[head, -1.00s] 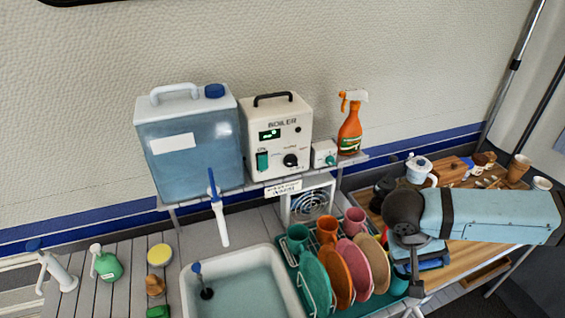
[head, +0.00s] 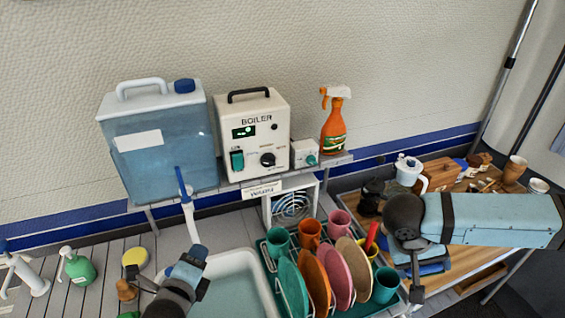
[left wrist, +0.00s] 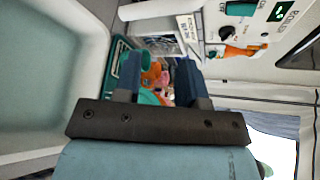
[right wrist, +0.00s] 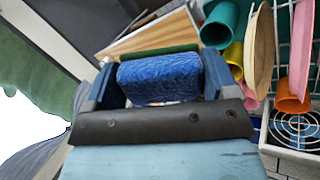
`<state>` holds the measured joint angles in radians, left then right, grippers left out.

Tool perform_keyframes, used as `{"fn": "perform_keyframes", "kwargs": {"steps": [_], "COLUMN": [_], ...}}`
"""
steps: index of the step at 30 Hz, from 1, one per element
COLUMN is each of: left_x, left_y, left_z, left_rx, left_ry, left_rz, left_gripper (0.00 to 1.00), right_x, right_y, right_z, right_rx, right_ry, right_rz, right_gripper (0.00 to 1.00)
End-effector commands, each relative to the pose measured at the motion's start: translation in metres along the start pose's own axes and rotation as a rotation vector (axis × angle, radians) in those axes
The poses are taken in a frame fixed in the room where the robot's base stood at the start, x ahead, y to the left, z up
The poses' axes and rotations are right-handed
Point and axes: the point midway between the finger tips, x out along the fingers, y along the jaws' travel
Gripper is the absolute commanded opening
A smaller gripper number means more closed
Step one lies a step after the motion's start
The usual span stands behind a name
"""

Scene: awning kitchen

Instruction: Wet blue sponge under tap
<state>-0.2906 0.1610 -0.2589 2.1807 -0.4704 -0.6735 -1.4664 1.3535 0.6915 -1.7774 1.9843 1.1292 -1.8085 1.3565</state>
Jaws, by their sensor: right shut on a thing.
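The blue sponge (right wrist: 160,78) is between the fingers of my right gripper (right wrist: 158,68), which is shut on it, as the right wrist view shows. In the head view my right arm hangs over the wooden table right of the dish rack. The tap (head: 188,205), white with a blue lever, is on the front of the blue water container (head: 160,155), above the sink (head: 240,262). My left gripper (head: 198,252) is just below the tap's spout, over the sink's back left. Its fingers are apart and empty in the left wrist view (left wrist: 158,75).
The dish rack (head: 310,300), with plates and cups, stands right of the sink. The boiler (head: 253,135) and orange spray bottle (head: 334,125) stand on the shelf. A green soap bottle (head: 78,268) and yellow sponge (head: 135,257) are left of the sink. The wooden table (head: 470,240) holds small items.

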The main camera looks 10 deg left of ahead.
Motion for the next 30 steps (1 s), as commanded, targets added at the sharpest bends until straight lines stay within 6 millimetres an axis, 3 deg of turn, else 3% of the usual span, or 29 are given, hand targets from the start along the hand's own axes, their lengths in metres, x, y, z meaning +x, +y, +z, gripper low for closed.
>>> {"fn": "perform_keyframes", "kwargs": {"steps": [9,15,23,30], "left_x": [0.002,-0.006,-0.001,0.039], "left_y": [-0.071,-0.098,-0.110,-0.117], "left_z": [0.055,0.078,0.089,0.103], "left_rx": [0.713,0.986,1.083,1.080], "left_ry": [-0.238,-0.348,-0.388,-0.387], "left_rz": [-0.029,0.011,0.035,0.036], "left_gripper": [0.37,0.37,0.37,0.37], "right_x": [0.015,0.020,0.019,0.012], "right_y": [-0.008,-0.011,-0.010,-0.007], "right_z": [0.001,0.001,0.001,0.001], "right_rx": [0.000,0.000,0.000,0.000], "right_ry": [0.000,0.000,0.000,0.000], "right_rz": [0.000,0.000,0.000,0.000], "right_gripper": [0.61,0.61,0.61,0.61]}}
